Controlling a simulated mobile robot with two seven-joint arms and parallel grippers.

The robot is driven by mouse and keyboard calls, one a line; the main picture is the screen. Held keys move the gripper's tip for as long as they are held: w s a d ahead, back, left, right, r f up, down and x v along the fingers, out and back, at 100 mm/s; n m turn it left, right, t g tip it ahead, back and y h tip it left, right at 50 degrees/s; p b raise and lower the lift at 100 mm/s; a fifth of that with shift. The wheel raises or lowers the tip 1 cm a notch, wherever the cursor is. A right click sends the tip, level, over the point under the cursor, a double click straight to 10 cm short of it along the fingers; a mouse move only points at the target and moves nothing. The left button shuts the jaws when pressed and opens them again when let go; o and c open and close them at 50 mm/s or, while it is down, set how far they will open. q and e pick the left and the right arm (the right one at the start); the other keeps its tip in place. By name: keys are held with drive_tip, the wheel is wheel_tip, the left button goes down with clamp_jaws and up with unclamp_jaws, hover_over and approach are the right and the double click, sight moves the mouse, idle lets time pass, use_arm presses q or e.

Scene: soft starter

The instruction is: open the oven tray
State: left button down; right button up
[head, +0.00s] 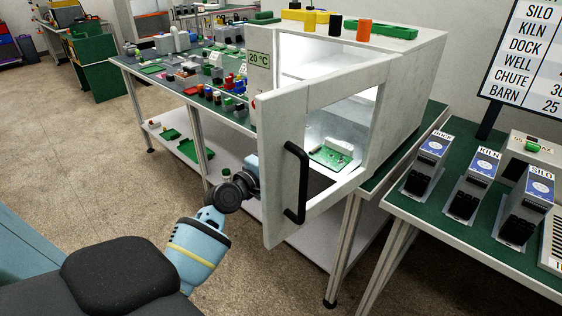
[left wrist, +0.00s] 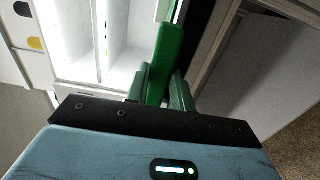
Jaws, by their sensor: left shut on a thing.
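The white oven (head: 405,75) stands on the green bench with its door (head: 335,95) swung wide open toward me. The door has a black bar handle (head: 297,182) on its outer face, and nothing holds that handle. Through the door's window a green circuit board (head: 331,156) shows low down; I cannot make out a separate tray. My left arm reaches the door's free left edge, and its gripper is hidden behind the door in the head view.
Yellow, black and orange blocks (head: 312,18) stand on the oven top. A bench (head: 190,75) crowded with small parts lies behind the door. Labelled units (head: 470,184) stand on the green table at right. The floor at left is clear.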

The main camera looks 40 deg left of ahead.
use_arm(q)
drive_tip(key=c, duration=1.5)
unclamp_jaws()
drive_tip(key=shift+s+a, duration=0.15)
drive_tip(key=shift+s, duration=1.8)
drive_tip(key=shift+s+a, duration=0.15)
drive_tip(key=shift+s, duration=1.8)
use_arm(e)
drive_tip(key=shift+s, duration=0.15)
